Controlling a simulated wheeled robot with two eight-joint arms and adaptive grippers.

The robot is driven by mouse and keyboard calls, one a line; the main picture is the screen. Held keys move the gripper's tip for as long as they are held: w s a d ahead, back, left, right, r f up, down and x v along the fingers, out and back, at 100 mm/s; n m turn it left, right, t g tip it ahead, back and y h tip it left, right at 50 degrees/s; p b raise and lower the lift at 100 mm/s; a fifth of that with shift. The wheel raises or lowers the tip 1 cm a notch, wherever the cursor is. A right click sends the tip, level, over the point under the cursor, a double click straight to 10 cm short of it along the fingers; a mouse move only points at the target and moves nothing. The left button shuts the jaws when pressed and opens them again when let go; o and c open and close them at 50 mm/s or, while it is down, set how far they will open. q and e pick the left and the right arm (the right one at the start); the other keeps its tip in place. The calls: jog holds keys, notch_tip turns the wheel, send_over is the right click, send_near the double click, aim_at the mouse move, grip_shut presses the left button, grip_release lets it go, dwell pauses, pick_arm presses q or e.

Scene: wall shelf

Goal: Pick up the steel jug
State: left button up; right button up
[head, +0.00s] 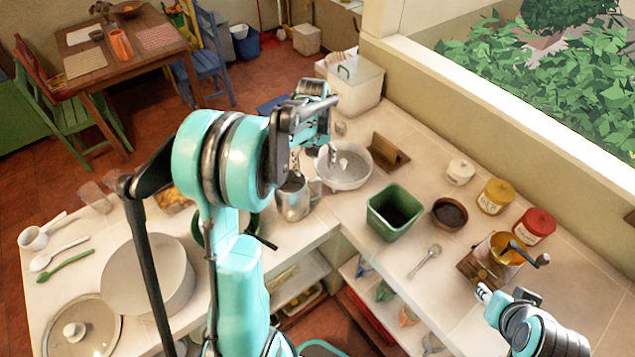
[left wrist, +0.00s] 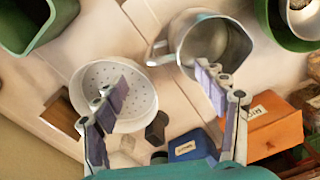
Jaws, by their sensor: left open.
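The steel jug (head: 293,203) stands upright on the counter near the inner corner, partly hidden behind my left arm in the head view. In the left wrist view the jug (left wrist: 208,42) is seen from above, its handle toward the left. My left gripper (head: 314,158) is open and empty above the jug and the white colander. In the left wrist view its fingers (left wrist: 162,92) are spread, with the right finger in front of the jug's lower edge and the handle between them in the picture. My right gripper (head: 500,293) is at the lower right, its jaw opening unclear.
The white perforated colander (head: 345,172) is just right of the jug. A green square pot (head: 396,225), a brown bowl (head: 450,214) and a coffee grinder (head: 492,262) stand further right. A large round drum (head: 148,278) is at the left.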

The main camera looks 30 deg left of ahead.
aim_at(299, 194)
pick_arm(q)
notch_tip(299, 194, down, 8)
jog(key=shift+r+b, duration=0.15)
jog(key=shift+b, duration=0.45)
grip_shut()
